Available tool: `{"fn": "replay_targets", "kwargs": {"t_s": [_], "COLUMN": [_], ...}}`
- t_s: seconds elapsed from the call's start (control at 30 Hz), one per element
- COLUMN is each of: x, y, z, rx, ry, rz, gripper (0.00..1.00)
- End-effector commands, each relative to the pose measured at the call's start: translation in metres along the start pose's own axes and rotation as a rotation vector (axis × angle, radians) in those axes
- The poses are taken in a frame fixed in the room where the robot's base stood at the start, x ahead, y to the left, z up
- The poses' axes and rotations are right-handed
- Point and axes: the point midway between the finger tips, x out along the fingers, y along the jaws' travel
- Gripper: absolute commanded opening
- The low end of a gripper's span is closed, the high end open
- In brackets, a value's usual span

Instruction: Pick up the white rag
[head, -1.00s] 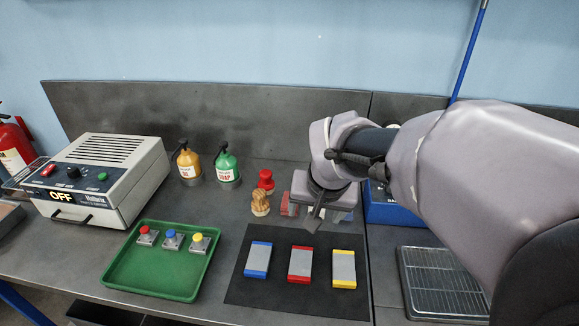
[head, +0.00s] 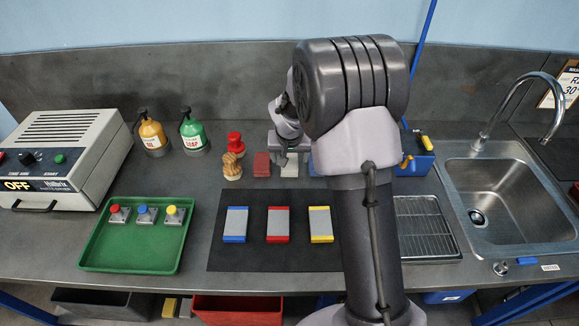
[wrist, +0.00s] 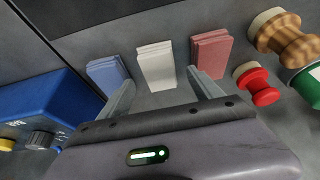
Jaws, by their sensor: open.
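The white rag (wrist: 155,68) is a folded stack standing between a blue rag (wrist: 107,74) and a red rag (wrist: 211,54) in the wrist view. In the head view, the white rag (head: 290,169) shows beside the red rag (head: 262,164), partly covered by my arm. My gripper (wrist: 160,88) is open and empty in the wrist view, with its two fingers pointing toward the rags, one on each side of the white rag's line. In the head view my gripper (head: 284,157) is small and partly hidden, close to the white rag.
A blue box (wrist: 45,105) stands on the other side. The black mat (head: 225,255) with several blocks lies in front, beside the green tray (head: 130,262). A sink (head: 515,215) is at right.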

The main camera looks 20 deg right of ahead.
Motion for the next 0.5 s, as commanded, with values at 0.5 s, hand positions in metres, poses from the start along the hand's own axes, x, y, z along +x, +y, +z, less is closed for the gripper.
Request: {"fn": "replay_targets", "kwargs": {"t_s": [0.5], "x": [0.027], "y": [0.000], "z": [0.001], "rx": [0.000], "ry": [-0.001], "rz": [0.000], "gripper": [0.37]}}
